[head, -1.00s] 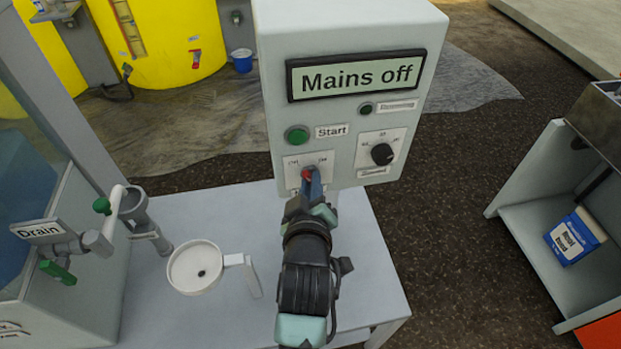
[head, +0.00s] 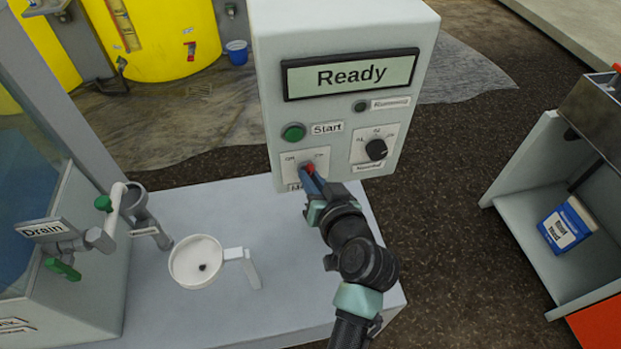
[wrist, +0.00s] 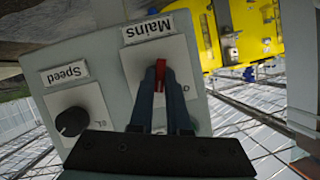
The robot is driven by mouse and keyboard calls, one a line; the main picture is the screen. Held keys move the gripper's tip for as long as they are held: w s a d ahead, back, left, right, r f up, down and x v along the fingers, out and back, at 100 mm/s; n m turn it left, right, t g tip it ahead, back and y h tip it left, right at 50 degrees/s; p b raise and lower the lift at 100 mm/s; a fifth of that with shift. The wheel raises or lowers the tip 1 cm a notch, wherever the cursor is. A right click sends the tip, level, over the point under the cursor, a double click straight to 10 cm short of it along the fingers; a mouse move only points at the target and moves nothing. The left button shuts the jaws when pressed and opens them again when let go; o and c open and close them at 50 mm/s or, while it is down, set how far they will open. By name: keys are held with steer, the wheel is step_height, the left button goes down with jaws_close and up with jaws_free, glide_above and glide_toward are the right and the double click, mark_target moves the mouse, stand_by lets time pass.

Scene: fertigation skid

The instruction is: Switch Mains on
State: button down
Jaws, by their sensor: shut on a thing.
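The Mains switch is a red knob on a white plate, low on the front of the grey control box (head: 335,120). In the wrist view the red knob (wrist: 160,70) sits between the two fingers of my gripper (wrist: 160,85), under an upside-down label reading Mains. My gripper (head: 309,171) is shut on the knob in the head view and covers most of it. The display (head: 350,75) on the box reads "Ready". The plate's off and on marks show above the knob, partly small and hard to read.
A green Start button (head: 293,132) and a black speed knob (head: 376,149) are on the same panel. A white funnel-like cup (head: 196,262) stands on the table left of my arm. The Drain valve (head: 65,245) is at the left. A blue-and-white box (head: 566,226) lies at the right.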

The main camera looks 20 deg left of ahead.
steer(key=m+y, duration=0.1)
steer(key=m+y+b, duration=0.1)
steer(key=m, duration=0.1)
steer(key=shift+w+d+f+m+g, duration=0.1)
steer(key=shift+d+f+m+g, duration=0.05)
steer(key=shift+m+g, duration=0.15)
stand_by(0.5)
steer(key=c, duration=0.9)
jaws_free()
steer(key=v, duration=1.3)
steer(key=shift+d+b, duration=0.1)
steer(key=shift+b, duration=0.3)
steer(key=shift+w, duration=0.1)
